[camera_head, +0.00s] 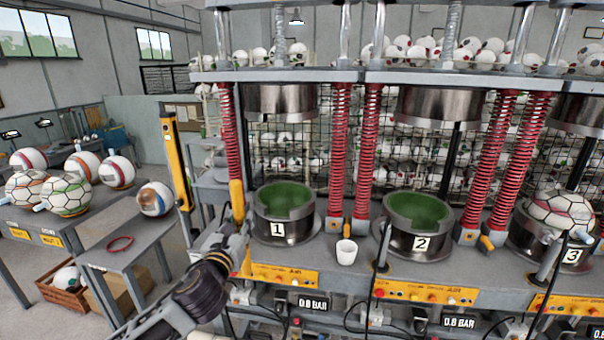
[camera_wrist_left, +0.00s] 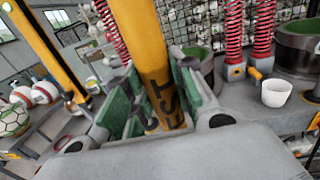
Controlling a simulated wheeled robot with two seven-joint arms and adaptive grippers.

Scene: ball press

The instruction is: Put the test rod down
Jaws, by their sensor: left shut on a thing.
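The test rod is a thick yellow rod with dark lettering; it shows large in the left wrist view (camera_wrist_left: 152,50) and smaller in the head view (camera_head: 237,197). My left gripper (camera_head: 238,228) is shut on it, with green-lined fingers on both sides of the rod in the left wrist view (camera_wrist_left: 150,110). The rod stands nearly upright in the grip, just left of the press station marked 1. The gripper hides part of the rod, and I cannot tell whether its lower end touches anything. My right gripper is not in view.
A yellow post (camera_head: 177,160) stands left of the rod. Station 1's cup (camera_head: 285,213) and a white cup (camera_head: 346,252) are to the right. A grey side table (camera_head: 120,243) holds a red ring (camera_head: 119,244) and a ball (camera_head: 155,199). Station 3 holds a ball (camera_head: 560,213).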

